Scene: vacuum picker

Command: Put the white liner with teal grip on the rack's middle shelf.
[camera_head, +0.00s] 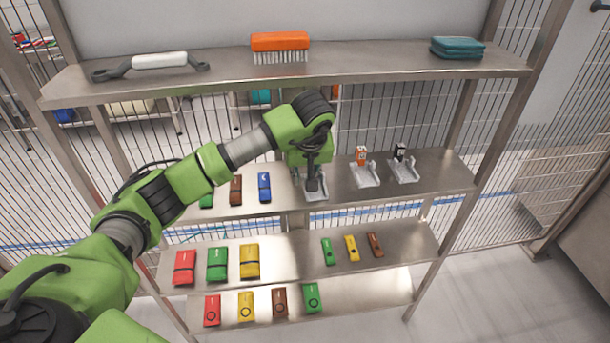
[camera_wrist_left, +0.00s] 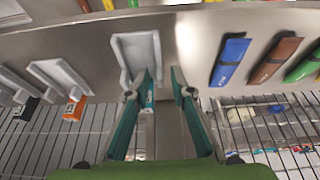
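The white liner (camera_head: 316,195) is a pale tray-like piece on the rack's second shelf from the top (camera_head: 438,170). In the left wrist view, the liner (camera_wrist_left: 133,42) lies just beyond my fingertips, with a small white-and-teal grip (camera_wrist_left: 149,94) partly hidden by the left-hand finger. My left gripper (camera_head: 313,184) points down over the liner and hides part of it. In the wrist view, my left gripper's fingers (camera_wrist_left: 162,82) are apart with a gap between them; whether one touches the grip cannot be told. My right gripper is not in view.
Similar liners with an orange grip (camera_head: 361,155) and a black grip (camera_head: 400,152) stand to the right. A blue pouch (camera_head: 264,187) lies to the left. The top shelf (camera_head: 380,66) overhangs, carrying an orange brush (camera_head: 280,42). Lower shelves hold several coloured items.

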